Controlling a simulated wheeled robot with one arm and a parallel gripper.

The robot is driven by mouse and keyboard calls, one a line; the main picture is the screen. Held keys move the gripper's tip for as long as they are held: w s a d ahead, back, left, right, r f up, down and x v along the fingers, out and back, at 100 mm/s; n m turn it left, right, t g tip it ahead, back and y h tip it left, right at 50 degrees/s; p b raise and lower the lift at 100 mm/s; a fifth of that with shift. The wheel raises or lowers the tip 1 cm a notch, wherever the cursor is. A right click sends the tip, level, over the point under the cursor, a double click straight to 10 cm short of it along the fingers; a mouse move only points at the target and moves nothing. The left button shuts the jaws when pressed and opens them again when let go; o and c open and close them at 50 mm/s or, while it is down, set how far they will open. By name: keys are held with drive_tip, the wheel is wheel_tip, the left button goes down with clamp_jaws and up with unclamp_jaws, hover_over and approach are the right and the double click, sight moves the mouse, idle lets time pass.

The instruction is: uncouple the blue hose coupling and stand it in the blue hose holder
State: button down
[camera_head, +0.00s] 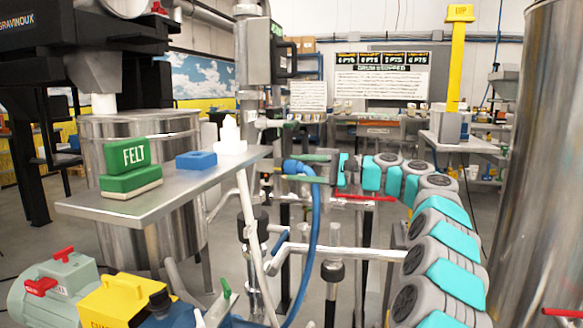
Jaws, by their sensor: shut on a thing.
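The blue hose coupling (292,167) is in the middle of the view, at the upper end of the blue hose (317,225), which hangs down from it in a curve. My gripper (305,169) reaches in from the right and is shut on the coupling. The fingers hide part of it, and I cannot tell whether it is still joined to the pipework behind. The blue hose holder (196,160), a low blue block, sits on the metal shelf (120,208) left of my gripper. No coupling stands in it.
On the shelf, a green FELT block (130,170) is left of the blue holder and a white holder (230,146) with a white piece is right of it. A white hose (247,215) hangs near the shelf's right end. Pipes stand behind; a yellow-and-green pump (120,300) is below.

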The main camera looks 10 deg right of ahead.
drive_tip(key=shift+w+a, duration=0.1)
drive_tip(key=shift+a, duration=0.2)
drive_tip(key=shift+c, duration=1.1)
unclamp_jaws()
drive_tip(key=p+v, duration=0.3)
drive_tip(key=v, duration=0.6)
